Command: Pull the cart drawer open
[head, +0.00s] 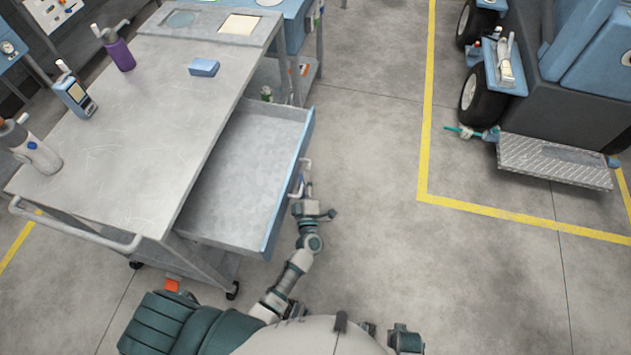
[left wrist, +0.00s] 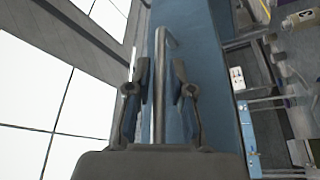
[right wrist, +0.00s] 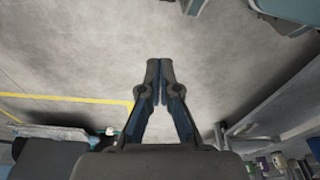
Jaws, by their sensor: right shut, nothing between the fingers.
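The grey cart (head: 110,165) stands at the left with its drawer (head: 245,165) pulled out to the right. The drawer looks empty, and its blue front (head: 290,185) carries a metal handle (head: 305,165). My left gripper (head: 303,190) is at this front, by the handle. In the left wrist view the fingers of my left gripper (left wrist: 157,90) are apart, with the handle bar (left wrist: 160,70) between them and a gap on each side. My right gripper (right wrist: 160,75) is shut and empty over bare floor in the right wrist view, away from the drawer.
A blue wheeled machine (head: 560,75) stands at the upper right behind a yellow floor line (head: 425,120). The floor between is clear.

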